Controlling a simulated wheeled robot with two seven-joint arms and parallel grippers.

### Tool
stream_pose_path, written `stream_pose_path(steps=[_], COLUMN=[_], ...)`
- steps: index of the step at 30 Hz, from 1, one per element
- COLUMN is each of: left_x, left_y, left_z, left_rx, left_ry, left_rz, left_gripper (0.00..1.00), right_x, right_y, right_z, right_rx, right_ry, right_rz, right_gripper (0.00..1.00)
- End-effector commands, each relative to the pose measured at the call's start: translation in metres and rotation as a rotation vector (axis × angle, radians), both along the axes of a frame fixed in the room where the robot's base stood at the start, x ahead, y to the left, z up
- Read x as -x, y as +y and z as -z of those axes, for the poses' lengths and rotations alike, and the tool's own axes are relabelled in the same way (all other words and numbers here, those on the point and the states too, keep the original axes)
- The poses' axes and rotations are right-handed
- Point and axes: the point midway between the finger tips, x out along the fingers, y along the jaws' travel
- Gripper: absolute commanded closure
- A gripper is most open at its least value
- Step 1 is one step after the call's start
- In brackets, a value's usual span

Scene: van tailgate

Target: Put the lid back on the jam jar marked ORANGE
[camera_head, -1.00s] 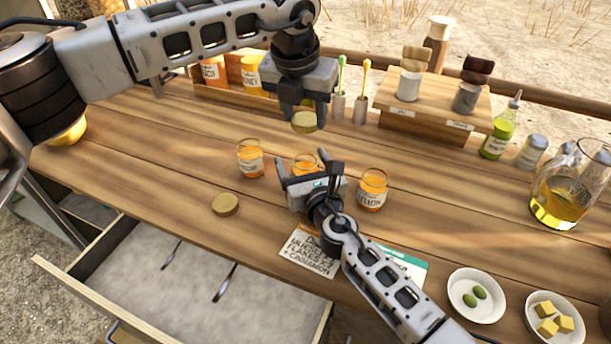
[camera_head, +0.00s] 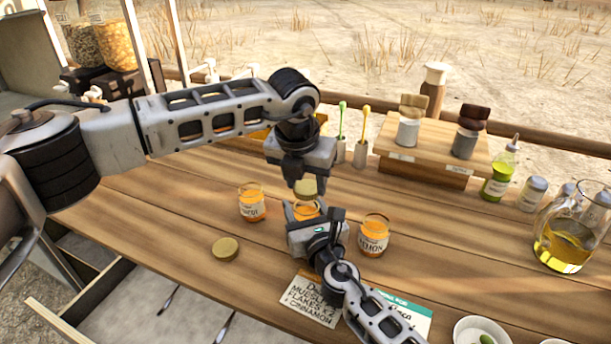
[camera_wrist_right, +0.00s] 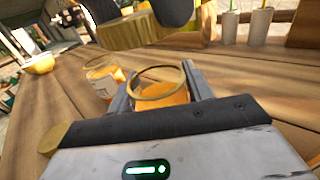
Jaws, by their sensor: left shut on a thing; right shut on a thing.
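My left gripper (camera_head: 304,180) is shut on a gold lid (camera_head: 306,188) and holds it just above the middle jar. In the right wrist view the lid (camera_wrist_right: 135,30) hangs above and a little left of the open jar mouth. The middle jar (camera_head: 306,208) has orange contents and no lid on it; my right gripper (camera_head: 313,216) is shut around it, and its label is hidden. The jar also shows between the fingers in the right wrist view (camera_wrist_right: 163,95). An open jar (camera_head: 251,203) stands to the left, its label hard to read.
A second gold lid (camera_head: 225,249) lies on the table at front left. A card (camera_head: 309,300) lies in front of the jars. An open drawer (camera_head: 85,290) juts out at front left. A glass jug (camera_head: 570,235) and bottles stand at right.

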Motion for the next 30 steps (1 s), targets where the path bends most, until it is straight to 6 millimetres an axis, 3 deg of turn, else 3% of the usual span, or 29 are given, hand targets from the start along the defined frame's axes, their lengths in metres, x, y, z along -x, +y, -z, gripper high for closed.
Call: stream_pose_path(steps=[8, 18, 30], left_x=[0.000, 0.001, 0.000], left_y=[0.000, 0.000, 0.000], left_z=[0.000, 0.017, 0.018], left_rx=[0.000, -0.001, 0.000], left_ry=[0.000, 0.002, 0.000], left_rz=[0.000, 0.000, 0.001], left_gripper=[0.75, 0.75, 0.75], right_x=[0.000, 0.000, 0.000], right_y=[0.000, 0.000, 0.000], right_z=[0.001, 0.001, 0.001], right_rx=[0.000, 0.000, 0.000], right_ry=[0.001, 0.001, 0.001], right_rz=[0.000, 0.000, 0.000], right_gripper=[0.90, 0.90, 0.90])
